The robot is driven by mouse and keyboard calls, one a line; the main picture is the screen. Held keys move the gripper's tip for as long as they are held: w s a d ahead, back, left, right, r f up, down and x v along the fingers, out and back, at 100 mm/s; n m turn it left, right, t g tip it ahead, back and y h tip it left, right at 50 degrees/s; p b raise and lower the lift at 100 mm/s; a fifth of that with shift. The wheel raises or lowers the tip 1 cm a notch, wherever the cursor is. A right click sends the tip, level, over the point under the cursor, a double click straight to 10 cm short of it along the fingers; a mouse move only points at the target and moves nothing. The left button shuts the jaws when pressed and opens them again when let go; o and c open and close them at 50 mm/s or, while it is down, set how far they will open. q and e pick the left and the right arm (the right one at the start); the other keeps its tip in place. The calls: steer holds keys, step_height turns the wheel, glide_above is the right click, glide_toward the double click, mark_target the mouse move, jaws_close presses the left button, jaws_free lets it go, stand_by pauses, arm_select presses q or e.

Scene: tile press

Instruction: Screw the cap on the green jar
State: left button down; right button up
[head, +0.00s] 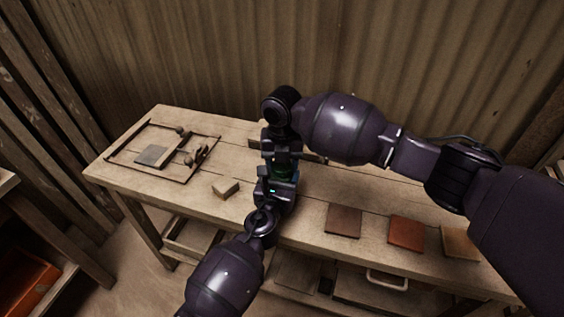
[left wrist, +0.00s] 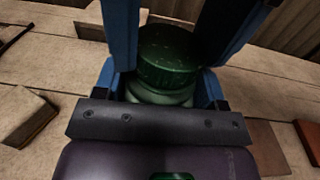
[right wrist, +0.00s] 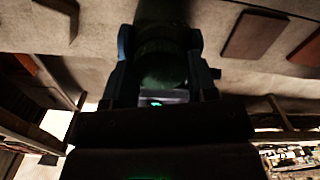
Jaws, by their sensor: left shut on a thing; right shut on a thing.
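The green jar (head: 285,172) stands between my two grippers near the middle of the bench, mostly hidden by them in the head view. In the left wrist view its pale green body (left wrist: 160,98) shows below a dark green cap (left wrist: 172,55). The cap sits at the jar's mouth; I cannot tell how tightly it is seated. My left gripper (head: 279,184) is shut on the jar from the front. In the right wrist view the dark green shape (right wrist: 160,55) is too dark to separate cap from jar.
A press frame (head: 205,152) with a grey tile (head: 152,155) lies on the bench's left end. A small wooden block (head: 226,188) lies left of my left gripper. A brown tile (head: 343,220), a red tile (head: 406,234) and a tan tile (head: 460,242) line the front edge.

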steer(key=m, duration=0.5)
steer(key=shift+m, duration=0.4)
steer(key=m, duration=0.6)
steer(key=o, duration=1)
steer(key=shift+s, duration=0.1)
step_height(320, 180, up, 4)
steer(key=shift+a, duration=0.1)
steer(key=shift+r, duration=0.25)
